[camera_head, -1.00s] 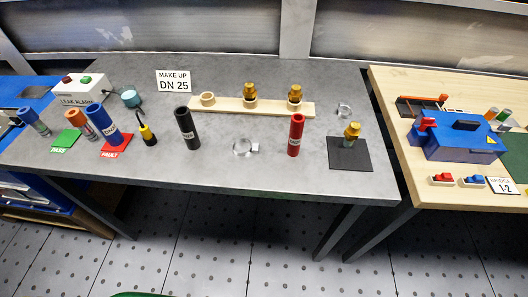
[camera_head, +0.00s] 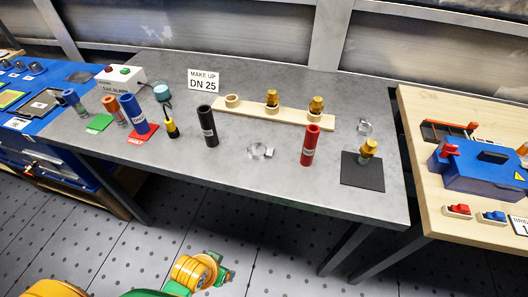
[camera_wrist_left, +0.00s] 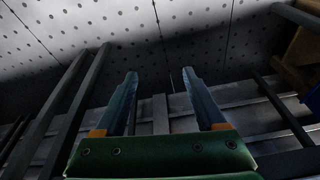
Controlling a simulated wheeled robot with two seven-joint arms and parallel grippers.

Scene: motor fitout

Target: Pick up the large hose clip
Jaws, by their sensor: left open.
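The large hose clip (camera_head: 261,151) is a silvery ring with a small block at its right side. It lies on the grey table between the black hose and the red hose. A smaller similar clip (camera_head: 365,126) lies at the table's right rear. In the left wrist view my left gripper (camera_wrist_left: 160,76) is open and empty, with two blue-grey fingers apart over the floor and table legs. In the head view only green and orange parts of my arms show at the bottom, well short of the table. My right gripper is not in view.
A black hose (camera_head: 207,126) and a red hose (camera_head: 311,145) stand upright on either side of the clip. A wooden rack (camera_head: 245,112) with brass fittings lies behind it. A black mat (camera_head: 362,172) with a brass fitting is at right. The table in front of the clip is clear.

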